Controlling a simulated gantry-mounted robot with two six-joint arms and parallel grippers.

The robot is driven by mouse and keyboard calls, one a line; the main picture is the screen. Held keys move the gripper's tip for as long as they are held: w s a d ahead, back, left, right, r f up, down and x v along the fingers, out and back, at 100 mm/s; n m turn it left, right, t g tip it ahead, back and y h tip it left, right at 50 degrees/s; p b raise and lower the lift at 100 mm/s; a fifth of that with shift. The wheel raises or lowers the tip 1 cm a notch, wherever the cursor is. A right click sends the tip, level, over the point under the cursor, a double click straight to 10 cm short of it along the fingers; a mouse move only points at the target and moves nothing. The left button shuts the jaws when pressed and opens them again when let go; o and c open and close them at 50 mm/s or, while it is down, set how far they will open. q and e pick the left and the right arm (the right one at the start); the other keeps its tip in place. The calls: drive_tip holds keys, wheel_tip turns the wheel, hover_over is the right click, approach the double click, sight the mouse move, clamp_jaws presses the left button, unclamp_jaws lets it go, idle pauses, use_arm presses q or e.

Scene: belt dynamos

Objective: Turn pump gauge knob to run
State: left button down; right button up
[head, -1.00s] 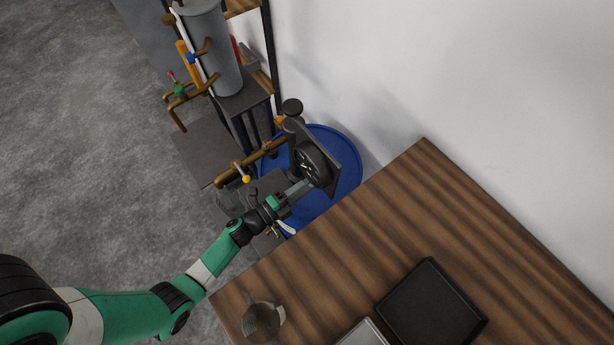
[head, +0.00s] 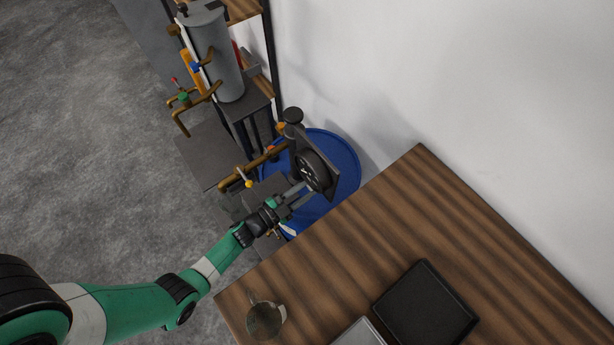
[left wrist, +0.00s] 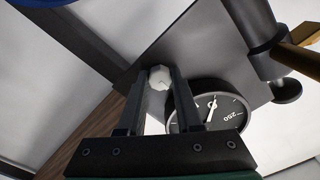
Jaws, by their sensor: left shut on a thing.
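The pump gauge (head: 316,170) is a round black dial on a dark plate, at the middle of the head view. In the left wrist view the gauge (left wrist: 222,112) shows a white pointer and the mark 250, partly hidden behind a finger. A small pale faceted knob (left wrist: 160,77) sits on the dark plate beside the gauge. My left gripper (head: 303,187) reaches the gauge plate. In the left wrist view its fingertips (left wrist: 158,75) are shut on the knob, one on each side. The knob's label is not visible. My right gripper is out of view.
A brown pipe with a yellow-tipped valve (head: 247,182) runs beside the plate. A blue round drum (head: 345,150) stands behind it. A wooden table (head: 440,210) at right holds a black tray (head: 425,305) and a glass (head: 264,319). A grey cylinder (head: 215,55) stands at the back.

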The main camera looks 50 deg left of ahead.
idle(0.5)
use_arm(q)
drive_tip(key=c, duration=0.6)
unclamp_jaws()
drive_tip(key=s+p, duration=0.1)
drive_tip(key=s, duration=0.3)
drive_tip(key=s+p, duration=0.1)
drive_tip(key=s, duration=0.6)
drive_tip(key=shift+s+a+p, duration=0.3)
drive_tip(key=shift+p, duration=0.1)
